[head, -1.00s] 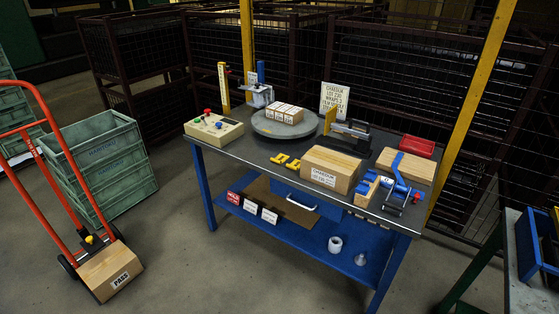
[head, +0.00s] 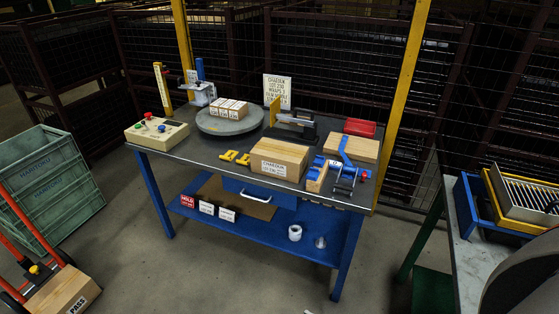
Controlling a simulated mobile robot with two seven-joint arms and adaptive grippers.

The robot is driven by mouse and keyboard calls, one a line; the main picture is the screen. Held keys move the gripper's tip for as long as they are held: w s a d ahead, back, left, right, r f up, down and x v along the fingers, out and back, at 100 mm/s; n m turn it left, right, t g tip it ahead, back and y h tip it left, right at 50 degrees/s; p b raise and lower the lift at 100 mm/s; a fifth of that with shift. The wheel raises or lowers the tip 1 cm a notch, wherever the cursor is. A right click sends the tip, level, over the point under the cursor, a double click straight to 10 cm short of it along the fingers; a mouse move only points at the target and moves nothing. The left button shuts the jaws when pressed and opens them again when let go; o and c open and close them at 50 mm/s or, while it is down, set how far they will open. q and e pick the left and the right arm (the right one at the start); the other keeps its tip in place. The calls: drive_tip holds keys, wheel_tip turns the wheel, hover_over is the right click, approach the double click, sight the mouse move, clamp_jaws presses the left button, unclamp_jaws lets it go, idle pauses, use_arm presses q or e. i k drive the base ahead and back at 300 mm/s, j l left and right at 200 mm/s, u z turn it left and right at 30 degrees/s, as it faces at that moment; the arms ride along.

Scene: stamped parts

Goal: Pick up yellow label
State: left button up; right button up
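No thing that I can clearly make out as a yellow label shows in the head view. Two small yellow pieces (head: 235,157) lie on the workbench (head: 190,152) in front of the round turntable (head: 230,124); I cannot tell whether either is a label. A red card (head: 187,201) marked HOLD and two white cards (head: 216,211) stand along the front of the blue lower shelf (head: 265,232). Neither of my grippers is in view.
A cardboard box (head: 279,158), a tape dispenser (head: 345,172), a red tray (head: 360,128) and a control box (head: 156,132) stand on the bench. Green crates (head: 45,190) and an orange hand truck (head: 15,245) are at left. A second table (head: 470,262) is at right.

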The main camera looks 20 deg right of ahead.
sight(229, 155)
drive_tip(key=i+z, duration=0.1)
drive_tip(key=i, duration=0.4)
drive_tip(key=i+j+z, duration=0.1)
drive_tip(key=i+j, duration=0.25)
drive_tip(key=i, duration=0.15)
drive_tip(key=i+j+z, duration=0.1)
drive_tip(key=i+j, duration=0.25)
drive_tip(key=i, duration=0.1)
